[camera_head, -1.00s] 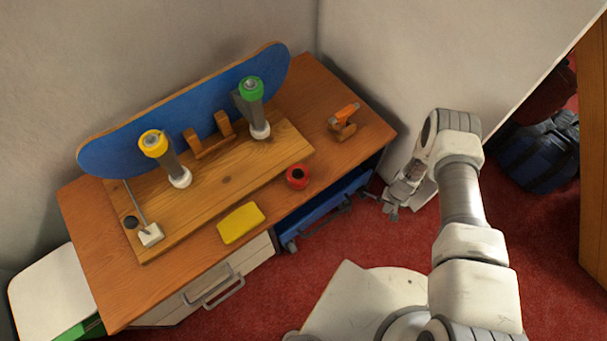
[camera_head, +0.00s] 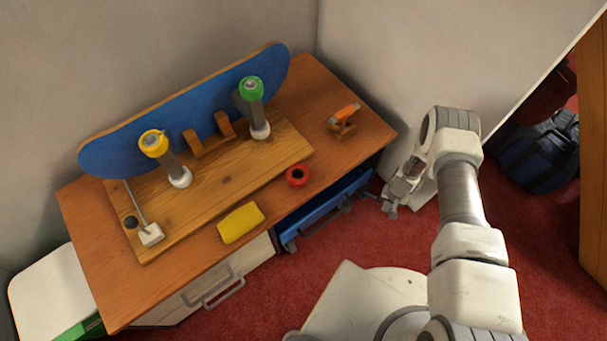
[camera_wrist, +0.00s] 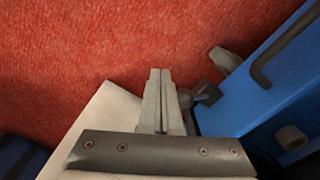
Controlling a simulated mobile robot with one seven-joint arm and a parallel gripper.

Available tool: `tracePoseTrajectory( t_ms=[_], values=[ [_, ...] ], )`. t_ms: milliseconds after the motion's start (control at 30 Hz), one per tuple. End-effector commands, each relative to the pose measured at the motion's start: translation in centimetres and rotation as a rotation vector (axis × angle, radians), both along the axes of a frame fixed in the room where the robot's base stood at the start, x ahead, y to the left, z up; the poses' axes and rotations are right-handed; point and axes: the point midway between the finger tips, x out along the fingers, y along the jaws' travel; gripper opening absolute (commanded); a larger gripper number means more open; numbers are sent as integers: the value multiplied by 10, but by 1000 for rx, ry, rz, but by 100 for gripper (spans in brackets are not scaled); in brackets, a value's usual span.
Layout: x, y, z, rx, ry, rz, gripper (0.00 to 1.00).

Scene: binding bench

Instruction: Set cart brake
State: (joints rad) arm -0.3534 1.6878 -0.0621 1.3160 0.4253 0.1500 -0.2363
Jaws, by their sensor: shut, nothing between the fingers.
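The blue cart (camera_head: 309,226) stands under the right part of the bench, with its front edge and dark handle showing. In the wrist view the cart (camera_wrist: 245,100) is at the right. A dark lever with a rounded end (camera_wrist: 207,94) sticks out from the cart's near corner, just right of my fingers. My gripper (camera_head: 391,210) is low by the cart's right end. In the wrist view my gripper (camera_wrist: 160,73) has its fingers together with nothing between them. The fingers are beside the lever; I cannot tell whether they touch it.
The bench (camera_head: 350,141) holds a wooden board, yellow- and green-topped posts, a yellow block (camera_head: 241,223), a red ring (camera_head: 298,176) and an orange-handled tool (camera_head: 344,118). A white wall panel (camera_head: 385,60) stands behind my gripper. Red carpet (camera_head: 350,245) lies open in front of the cart.

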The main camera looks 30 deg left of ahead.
Motion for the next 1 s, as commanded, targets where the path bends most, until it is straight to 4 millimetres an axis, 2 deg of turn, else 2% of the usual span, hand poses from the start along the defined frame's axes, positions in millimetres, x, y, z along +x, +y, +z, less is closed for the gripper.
tracePoseTrajectory(
  t_ms=[367,767,1000],
  values=[
    [3,10,10,0,1,-1,0],
    [4,11,11,0,0,0,0],
    [7,19,13,2,-3,2,0]
  ],
)
